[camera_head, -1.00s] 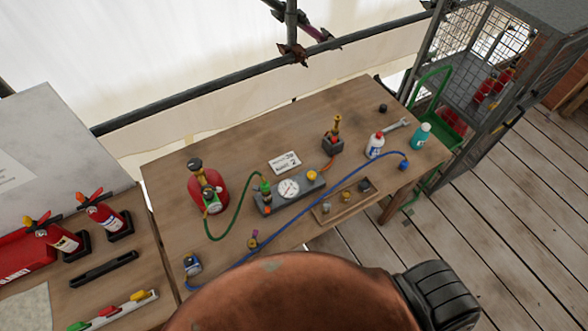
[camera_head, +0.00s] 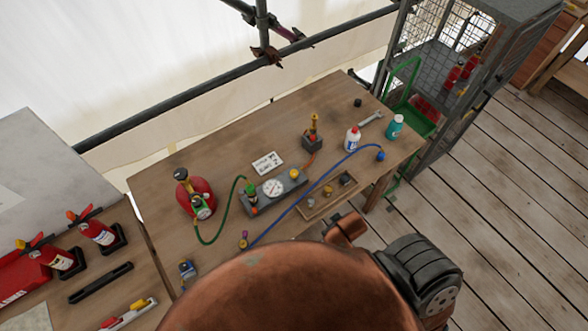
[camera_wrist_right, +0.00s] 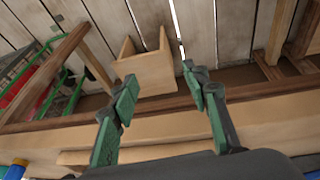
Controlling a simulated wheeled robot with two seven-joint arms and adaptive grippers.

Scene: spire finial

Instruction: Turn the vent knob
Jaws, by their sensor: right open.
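A grey manifold block (camera_head: 276,198) with a round white gauge (camera_head: 272,188) lies on the wooden bench in the head view. A yellow knob (camera_head: 294,174) sits at its right end; I cannot tell for sure that it is the vent knob. A green hose (camera_head: 224,220) joins the block to a red tank (camera_head: 195,195). My right gripper (camera_wrist_right: 160,80) is open and empty in the right wrist view, facing the bench edge and floor. It does not show in the head view, where my copper arm covers the bottom. My left gripper is not in view.
A blue hose (camera_head: 309,190) crosses the bench (camera_head: 225,155) in front of the block, beside a shallow wooden tray (camera_head: 318,203). A white bottle (camera_head: 352,139) and a teal bottle (camera_head: 395,126) stand at right. A wooden box (camera_wrist_right: 146,70) shows below in the wrist view.

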